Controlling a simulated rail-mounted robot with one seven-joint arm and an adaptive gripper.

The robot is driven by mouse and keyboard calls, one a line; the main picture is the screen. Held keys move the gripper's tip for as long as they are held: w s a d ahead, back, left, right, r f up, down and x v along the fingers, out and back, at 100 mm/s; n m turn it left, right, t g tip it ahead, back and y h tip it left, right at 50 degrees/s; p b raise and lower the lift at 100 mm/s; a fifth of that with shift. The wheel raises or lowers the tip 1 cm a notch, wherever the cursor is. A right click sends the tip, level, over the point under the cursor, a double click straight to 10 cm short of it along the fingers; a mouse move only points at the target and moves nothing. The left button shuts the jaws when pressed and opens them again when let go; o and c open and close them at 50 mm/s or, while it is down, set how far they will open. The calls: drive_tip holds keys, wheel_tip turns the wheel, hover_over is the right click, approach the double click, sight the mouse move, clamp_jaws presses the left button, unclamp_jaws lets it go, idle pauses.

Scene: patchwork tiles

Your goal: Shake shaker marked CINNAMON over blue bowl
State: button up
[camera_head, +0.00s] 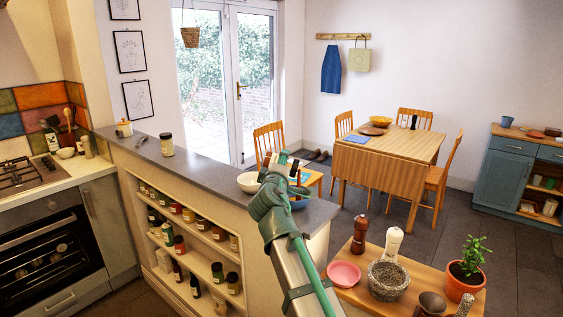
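My arm reaches up from the bottom over the grey counter ledge (222,168). My gripper (290,165) is at its far end, above the ledge's right end; its fingers are small and partly hidden by the wrist, so I cannot tell what they hold. A blue bowl (300,203) sits on the ledge just below and right of the wrist, partly hidden by it. A jar with a dark lid (167,145) stands upright on the ledge to the left, well apart from my gripper. No label can be read as CINNAMON.
A cream bowl (247,182) sits left of my wrist. A small pot (124,128) stands at the ledge's left end. Shelves (196,243) below hold several spice jars. A wooden counter (350,294) at front right holds a pink bowl (343,273), mortar (387,280) and plant (466,277).

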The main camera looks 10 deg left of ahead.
drive_tip(key=shift+r+n+p, duration=0.2)
drive_tip(key=shift+n+p, duration=0.75)
drive_tip(key=shift+p, duration=0.15)
drive_tip(key=shift+r+n+p, duration=0.2)
drive_tip(key=shift+n+p, duration=0.75)
drive_tip(key=shift+p, duration=0.15)
